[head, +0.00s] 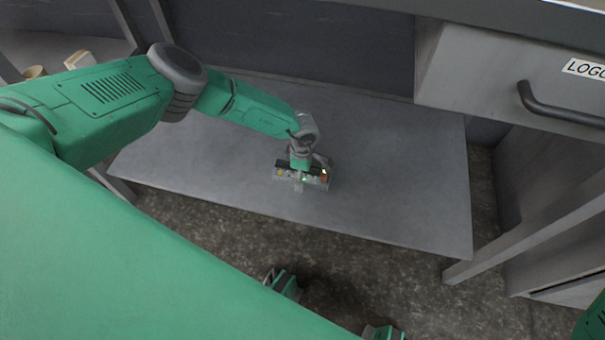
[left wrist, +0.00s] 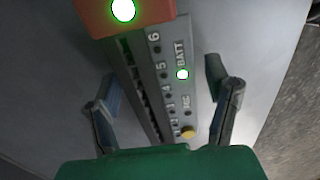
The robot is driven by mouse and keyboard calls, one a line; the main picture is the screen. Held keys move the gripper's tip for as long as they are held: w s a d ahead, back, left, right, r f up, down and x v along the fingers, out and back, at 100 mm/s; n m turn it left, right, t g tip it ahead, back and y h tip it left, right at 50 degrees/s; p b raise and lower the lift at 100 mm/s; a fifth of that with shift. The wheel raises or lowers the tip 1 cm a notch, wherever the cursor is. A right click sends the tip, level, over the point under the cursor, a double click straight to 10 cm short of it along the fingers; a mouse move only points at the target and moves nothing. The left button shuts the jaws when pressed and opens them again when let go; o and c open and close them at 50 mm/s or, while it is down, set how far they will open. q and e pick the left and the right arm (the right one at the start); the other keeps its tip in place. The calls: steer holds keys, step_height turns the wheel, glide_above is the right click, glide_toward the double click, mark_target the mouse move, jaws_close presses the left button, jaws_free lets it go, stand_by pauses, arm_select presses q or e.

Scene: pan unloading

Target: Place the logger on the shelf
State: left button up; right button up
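The logger (head: 283,173), a small grey box with a dark strip, a red end and coloured buttons, lies on a flat grey surface (head: 400,190). The left wrist view shows the logger (left wrist: 170,85) close up, with numbers, "BATT" lettering, a yellow button and lit green-white spots. My left gripper (head: 300,180) is over the logger. In the left wrist view its fingers (left wrist: 165,105) are apart on either side of the logger, with a visible gap on each side. My right gripper is not in view. I cannot tell which surface is the named shelf.
A grey drawer front (head: 470,85) with a dark handle (head: 555,108) and a partly cut label starting "LOGG" (head: 585,68) overhangs the right. A grey frame stands at the right edge. Bare surface surrounds the logger; dark floor (head: 400,290) lies in front.

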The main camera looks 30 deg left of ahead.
arm_select(q)
step_height(320, 180, up, 8)
steer(key=p, duration=0.3)
steer(key=shift+f+p, duration=0.2)
steer(key=shift+p, duration=0.15)
steer(key=shift+s, duration=0.15)
